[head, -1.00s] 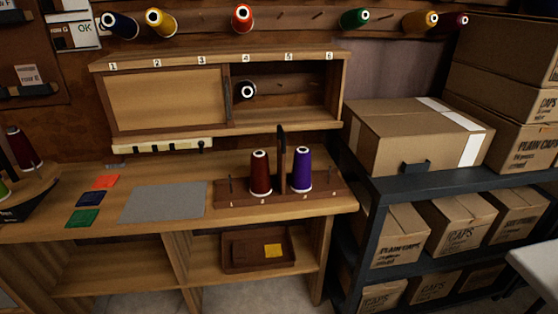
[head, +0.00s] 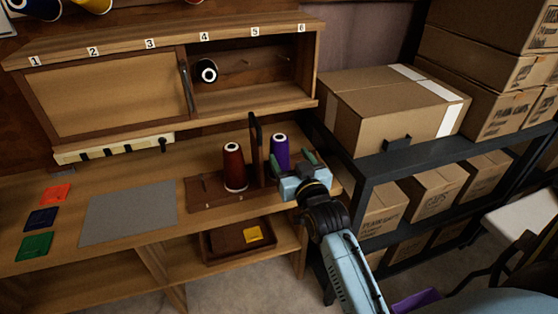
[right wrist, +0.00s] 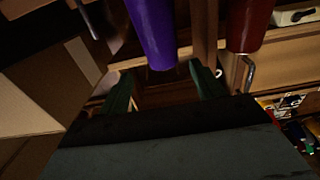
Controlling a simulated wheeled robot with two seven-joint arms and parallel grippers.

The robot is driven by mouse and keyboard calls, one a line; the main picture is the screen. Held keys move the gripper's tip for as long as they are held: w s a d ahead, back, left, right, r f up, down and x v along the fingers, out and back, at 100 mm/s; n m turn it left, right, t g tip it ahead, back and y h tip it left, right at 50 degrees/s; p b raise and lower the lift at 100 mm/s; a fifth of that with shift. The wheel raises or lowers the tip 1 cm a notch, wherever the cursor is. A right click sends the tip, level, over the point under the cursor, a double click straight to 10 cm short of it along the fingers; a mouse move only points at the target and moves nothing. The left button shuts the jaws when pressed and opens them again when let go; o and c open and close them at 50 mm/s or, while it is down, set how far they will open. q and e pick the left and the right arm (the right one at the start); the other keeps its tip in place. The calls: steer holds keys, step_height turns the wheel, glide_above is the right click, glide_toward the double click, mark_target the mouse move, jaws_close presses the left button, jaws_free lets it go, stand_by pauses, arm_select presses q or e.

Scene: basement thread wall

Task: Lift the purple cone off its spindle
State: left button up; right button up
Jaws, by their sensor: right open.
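The purple cone (head: 279,149) stands upright on the brown spindle board (head: 207,197), right of the upright divider. In the right wrist view the purple cone (right wrist: 153,32) is ahead of the fingers, between their lines. My right gripper (head: 295,165) is open and close in front of the cone, hiding its lower part. Its green fingers also show in the right wrist view (right wrist: 160,88), with nothing between them. I cannot tell whether they touch the cone. My left gripper is not in view.
A dark red cone (head: 235,167) stands left of the divider (head: 256,145). A black cone (head: 206,71) sits in the open cabinet above. A shelf with cardboard boxes (head: 390,105) is close on the right. A grey mat (head: 128,212) lies on the bench at left.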

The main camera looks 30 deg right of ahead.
mark_target(283, 147)
steer(key=shift+x, duration=1.5)
steer(key=x, duration=0.1)
steer(key=b+x, duration=0.1)
steer(key=x, duration=0.1)
steer(key=shift+w+a, duration=0.2)
steer(key=shift+w, duration=0.1)
steer(key=shift+w+d+b, duration=0.15)
steer(key=shift+w+b, duration=0.15)
steer(key=shift+w, duration=0.2)
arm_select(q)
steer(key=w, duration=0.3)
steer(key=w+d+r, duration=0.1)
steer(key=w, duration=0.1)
arm_select(e)
steer(key=shift+r, duration=0.1)
steer(key=c, duration=1.4)
steer(key=shift+r, duration=0.1)
steer(key=shift+c, duration=0.2)
